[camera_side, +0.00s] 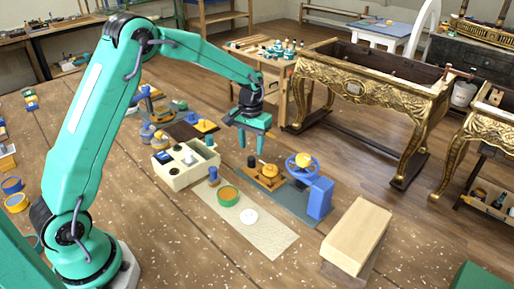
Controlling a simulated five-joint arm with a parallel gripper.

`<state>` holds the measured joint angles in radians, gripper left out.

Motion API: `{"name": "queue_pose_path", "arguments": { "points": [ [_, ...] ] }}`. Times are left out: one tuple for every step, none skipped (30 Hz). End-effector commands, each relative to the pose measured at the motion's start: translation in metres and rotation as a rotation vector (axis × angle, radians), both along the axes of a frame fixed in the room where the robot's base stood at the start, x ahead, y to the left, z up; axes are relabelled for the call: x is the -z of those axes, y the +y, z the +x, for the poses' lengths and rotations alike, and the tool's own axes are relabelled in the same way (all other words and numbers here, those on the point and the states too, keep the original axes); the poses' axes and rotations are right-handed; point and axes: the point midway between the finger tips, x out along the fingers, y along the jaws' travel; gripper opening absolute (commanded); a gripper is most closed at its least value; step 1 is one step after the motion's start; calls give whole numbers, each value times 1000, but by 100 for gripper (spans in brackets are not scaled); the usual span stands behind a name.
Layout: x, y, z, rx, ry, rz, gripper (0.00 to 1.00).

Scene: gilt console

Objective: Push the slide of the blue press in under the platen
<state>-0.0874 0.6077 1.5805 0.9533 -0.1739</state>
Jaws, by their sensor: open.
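The blue press (320,198) stands on the table right of centre. It has a blue block-like column and a blue wheel (291,168) with a yellow-orange part on top. A brown wooden piece with an orange knob (268,171), which looks like the slide, sits to the left of the wheel. It appears to stick out from the press. The platen is hard to make out under the wheel. My gripper (252,143) points down above and slightly left of the wooden piece, apart from it. Its jaws are open, with nothing seen between them.
A cream tray (177,181) with dark round items stands left of the press. A pale mat (262,240) in front holds a green-rimmed orange dish (228,196) and a white disc (249,216). A wooden block (357,236) lies at right. The table front is clear.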

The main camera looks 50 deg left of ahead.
Motion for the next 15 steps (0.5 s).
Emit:
{"name": "queue_pose_path", "arguments": {
  "points": [
    [7,0,-1,0,3,0,45],
    [11,0,-1,0,3,-1,45],
    [16,0,-1,0,4,0,45],
    [20,0,-1,0,4,0,45],
    [24,0,-1,0,3,-1,45],
    [28,0,-1,0,3,-1,45],
    [32,0,-1,0,3,0,45],
    [35,0,0,0,3,-1,45],
    [39,0,0,0,2,-1,45],
    [41,0,0,0,2,-1,45],
    [43,0,0,0,2,-1,45],
    [46,0,0,0,1,0,45],
    [48,0,0,0,1,0,45],
    [49,0,0,0,1,0,45],
    [51,0,0,0,0,0,45]
  ]
}}
